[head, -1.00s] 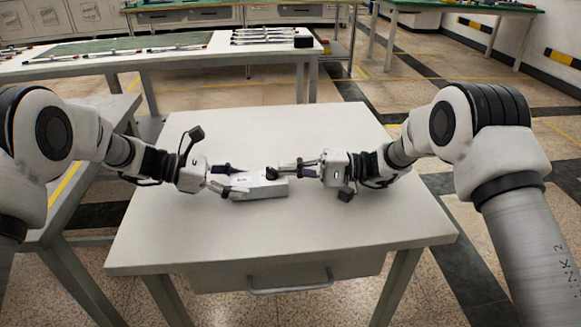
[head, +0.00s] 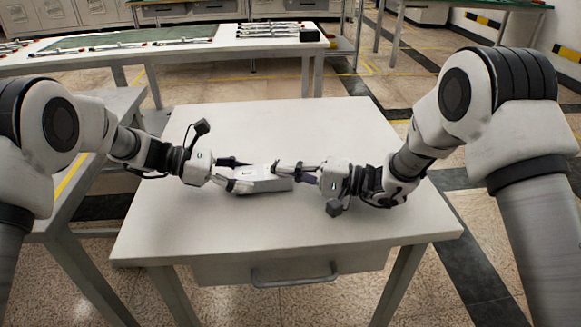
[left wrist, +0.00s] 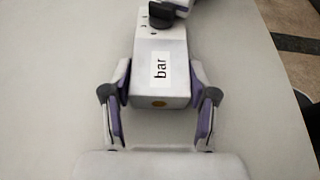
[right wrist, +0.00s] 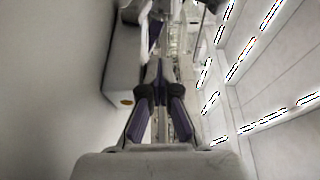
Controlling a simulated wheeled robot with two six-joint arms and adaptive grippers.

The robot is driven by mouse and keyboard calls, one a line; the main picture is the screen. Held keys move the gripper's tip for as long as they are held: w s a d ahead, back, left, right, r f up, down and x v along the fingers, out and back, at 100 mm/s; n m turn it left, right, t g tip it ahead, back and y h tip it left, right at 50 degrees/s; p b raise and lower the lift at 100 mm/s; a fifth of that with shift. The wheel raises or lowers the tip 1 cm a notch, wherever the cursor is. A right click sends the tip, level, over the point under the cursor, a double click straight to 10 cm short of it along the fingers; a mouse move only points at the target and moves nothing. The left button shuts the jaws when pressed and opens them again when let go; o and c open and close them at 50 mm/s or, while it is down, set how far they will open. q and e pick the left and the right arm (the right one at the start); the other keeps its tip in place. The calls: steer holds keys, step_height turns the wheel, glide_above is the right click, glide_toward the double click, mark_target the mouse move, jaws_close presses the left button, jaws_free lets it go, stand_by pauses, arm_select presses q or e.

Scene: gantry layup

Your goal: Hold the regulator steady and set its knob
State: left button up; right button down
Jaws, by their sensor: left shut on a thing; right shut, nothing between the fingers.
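The regulator (head: 264,186) is a pale box at the middle of the white table. The left wrist view shows its "bar" label (left wrist: 160,68) and a black knob (left wrist: 166,15) at its far end. My left gripper (head: 228,178) is shut on the regulator; in the left wrist view its fingers lie along both sides of the box. My right gripper (head: 277,172) is shut and empty at the knob end. In the right wrist view its fingertips (right wrist: 159,72) meet beside the box (right wrist: 124,75). Whether they touch the knob cannot be told.
The white table (head: 170,235) is bare around the regulator, with a drawer handle (head: 292,280) at its front. A longer bench (head: 150,62) with several rods stands behind. Another table edge (head: 75,180) is at the left.

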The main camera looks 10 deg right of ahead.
steer(key=shift+s+a+f, duration=0.1)
steer(key=shift+s+a, duration=0.25)
steer(key=shift+a, duration=0.1)
stand_by(0.3)
steer(key=shift+d, duration=0.1)
stand_by(0.3)
